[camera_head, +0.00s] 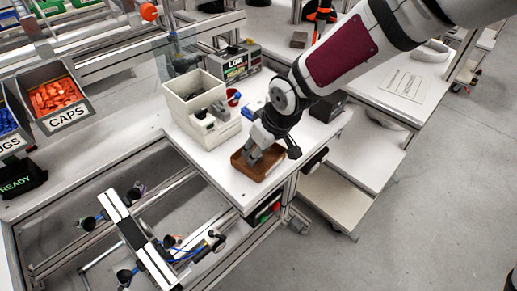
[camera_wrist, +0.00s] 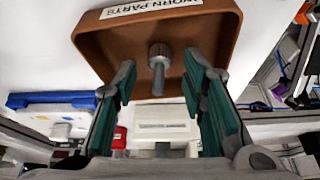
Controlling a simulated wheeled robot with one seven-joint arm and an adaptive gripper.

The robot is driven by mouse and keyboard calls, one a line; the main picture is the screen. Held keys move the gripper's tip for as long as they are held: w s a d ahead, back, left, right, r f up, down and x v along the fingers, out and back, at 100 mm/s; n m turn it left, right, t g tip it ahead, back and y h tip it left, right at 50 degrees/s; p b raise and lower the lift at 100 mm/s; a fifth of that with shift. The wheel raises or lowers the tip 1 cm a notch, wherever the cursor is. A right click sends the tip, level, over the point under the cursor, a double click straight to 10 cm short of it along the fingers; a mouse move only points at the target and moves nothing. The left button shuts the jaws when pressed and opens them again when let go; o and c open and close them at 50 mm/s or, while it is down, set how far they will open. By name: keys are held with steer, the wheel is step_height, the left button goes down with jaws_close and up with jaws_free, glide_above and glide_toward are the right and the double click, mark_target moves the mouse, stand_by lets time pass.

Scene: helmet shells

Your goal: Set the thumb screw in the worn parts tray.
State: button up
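The worn parts tray (camera_head: 238,168) is a shallow brown tray on the white bench top. It fills the upper part of the wrist view (camera_wrist: 225,30), where its label reads "WORN PARTS". The thumb screw (camera_wrist: 158,62), grey with a knurled round head and a thin shank, shows inside the tray outline in the wrist view. My gripper (camera_head: 255,153) is over the tray. In the wrist view its green-padded fingers (camera_wrist: 158,75) are open, with a gap on each side of the screw. I cannot tell whether the screw rests on the tray floor. My gripper hides it in the head view.
A cream bin (camera_head: 195,92) stands left of the tray, with a "LOW" box (camera_head: 238,64) behind it. A blue-lidded case (camera_wrist: 52,105) shows in the wrist view. The bench's front edge is close to the tray.

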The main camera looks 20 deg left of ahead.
steer(key=v, duration=1.2)
steer(key=shift+p, duration=0.45)
steer(key=shift+s, duration=0.1)
steer(key=s+d+r+m+t+h, duration=0.1)
steer(key=d+r+m+h, duration=0.2)
steer(key=d, duration=0.7)
steer(key=s+d+r+m+t+h, duration=0.15)
steer(key=d+r, duration=0.35)
steer(key=d, duration=0.5)
steer(key=s+d+r+m, duration=0.4)
steer(key=s+d+m, duration=0.4)
steer(key=s+d, duration=0.4)
steer(key=shift+s+d+t, duration=0.2)
steer(key=shift+d+t, duration=0.25)
steer(key=shift+d, duration=0.5)
steer(key=shift+r+y, duration=0.15)
steer(key=shift+y, duration=0.1)
